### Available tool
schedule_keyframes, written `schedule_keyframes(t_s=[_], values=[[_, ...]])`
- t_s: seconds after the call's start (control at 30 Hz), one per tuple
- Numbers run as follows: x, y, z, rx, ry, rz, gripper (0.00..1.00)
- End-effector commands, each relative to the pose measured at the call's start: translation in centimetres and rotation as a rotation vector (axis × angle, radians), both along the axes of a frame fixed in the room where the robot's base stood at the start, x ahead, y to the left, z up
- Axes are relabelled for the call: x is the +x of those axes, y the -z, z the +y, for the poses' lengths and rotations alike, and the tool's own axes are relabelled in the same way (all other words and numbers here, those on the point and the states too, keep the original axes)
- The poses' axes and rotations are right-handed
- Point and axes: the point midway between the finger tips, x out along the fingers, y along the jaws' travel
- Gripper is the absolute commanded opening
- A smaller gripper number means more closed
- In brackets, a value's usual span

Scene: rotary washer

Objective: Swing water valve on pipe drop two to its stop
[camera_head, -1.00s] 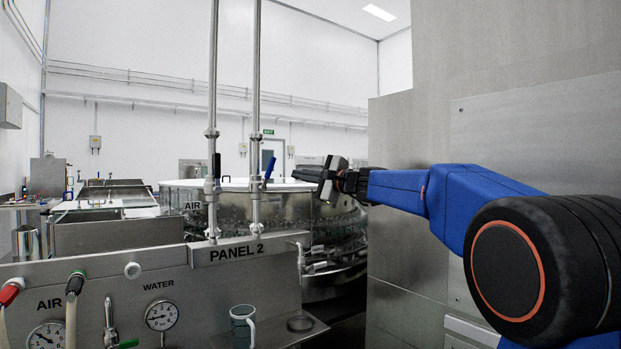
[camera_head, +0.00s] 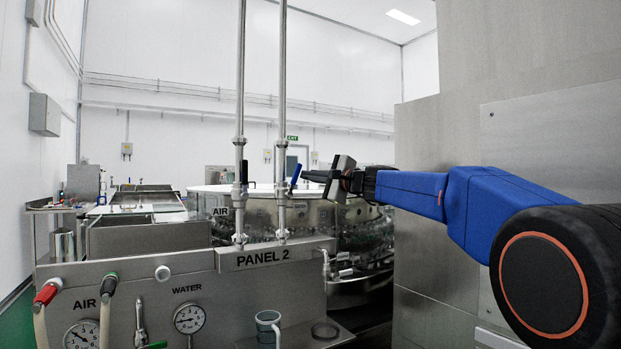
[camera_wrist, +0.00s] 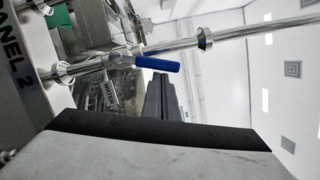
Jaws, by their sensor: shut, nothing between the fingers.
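Two vertical steel pipe drops stand behind the Panel 2 plate. The right pipe drop (camera_head: 282,100) carries a valve with a blue lever (camera_head: 296,176), tilted up and to the right. The left pipe drop (camera_head: 241,95) has a dark upright lever (camera_head: 244,172) and an AIR label near it. In the wrist view the blue lever (camera_wrist: 158,63) lies just beyond my fingertips, beside its pipe (camera_wrist: 240,33). My gripper (camera_head: 305,175) is shut and empty, just right of the blue lever. Contact cannot be told. The wrist view shows the dark fingers (camera_wrist: 153,76) together.
The Panel 2 plate (camera_head: 210,262), with gauges and hoses, fills the lower left. A mug (camera_head: 267,325) stands on a shelf below. The round washer (camera_head: 350,232) is behind the pipes. A large steel cabinet wall (camera_head: 415,200) stands to the right, close to my arm.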

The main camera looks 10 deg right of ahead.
Motion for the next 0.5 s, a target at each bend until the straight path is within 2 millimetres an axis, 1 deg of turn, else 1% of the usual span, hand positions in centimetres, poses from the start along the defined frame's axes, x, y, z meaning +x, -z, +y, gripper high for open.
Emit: schedule_keyframes(t_s=[0.3, 0.4, 0.5], values=[[-0.6, -1.3, 1.8, -0.233, -0.003, -0.077, 0.0], [-0.8, -1.6, 2.4, -0.246, -0.001, -0.081, 0.0], [-0.8, -1.7, 2.5, -0.245, 0.0, -0.08, 0.0]])
